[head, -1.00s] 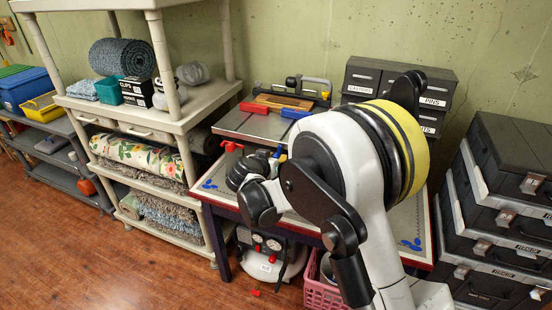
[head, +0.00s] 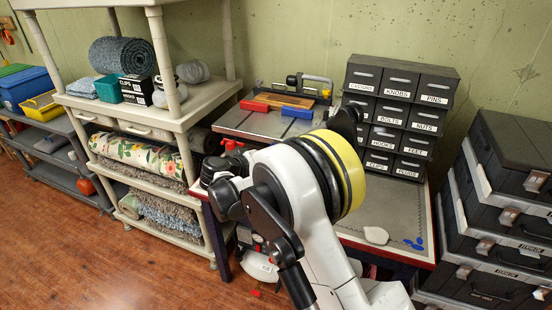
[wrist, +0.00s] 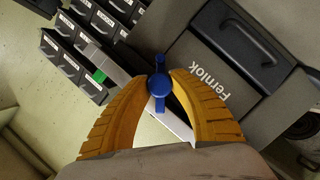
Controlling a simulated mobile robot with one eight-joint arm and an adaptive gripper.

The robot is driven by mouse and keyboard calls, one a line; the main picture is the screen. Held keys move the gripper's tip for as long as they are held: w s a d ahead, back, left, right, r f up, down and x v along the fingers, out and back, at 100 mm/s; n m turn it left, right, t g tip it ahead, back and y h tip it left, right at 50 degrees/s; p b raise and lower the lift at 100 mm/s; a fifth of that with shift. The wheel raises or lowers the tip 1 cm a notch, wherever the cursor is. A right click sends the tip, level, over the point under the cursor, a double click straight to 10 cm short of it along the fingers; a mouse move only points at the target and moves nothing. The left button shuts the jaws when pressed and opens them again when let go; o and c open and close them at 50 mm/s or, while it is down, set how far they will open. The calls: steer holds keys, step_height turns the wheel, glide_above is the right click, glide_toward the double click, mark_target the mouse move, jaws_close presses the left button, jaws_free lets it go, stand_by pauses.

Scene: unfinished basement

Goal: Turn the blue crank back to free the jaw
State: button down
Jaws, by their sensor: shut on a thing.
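In the wrist view, the blue crank (wrist: 159,87) has a round hub with short arms, one pointing up and one down. The two ribbed yellow fingers of my gripper (wrist: 161,77) are shut on it, one on each side. The crank sits in front of a dark grey body (wrist: 228,70) lettered "Fernlok". A pale metal bar (wrist: 115,73) with a green patch runs diagonally behind the fingers. I cannot tell which part is the jaw. In the head view, my arm hides the crank and my fingertips.
A drawer cabinet (head: 402,112) stands at the back of the table (head: 390,212). A board with red and blue blocks (head: 297,112) is at its back left. Shelves (head: 185,122) stand left, stacked dark cases (head: 505,205) right. The table's front right is mostly clear.

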steer(key=shift+s+f+n+h, duration=0.1)
steer(key=shift+f+n+h, duration=0.05)
steer(key=shift+n+h, duration=0.25)
steer(key=shift+d, duration=0.1)
steer(key=c, duration=1.1)
jaws_free()
steer(key=shift+s+a+r, duration=0.25)
steer(key=shift+a, duration=0.15)
steer(key=v, duration=1.1)
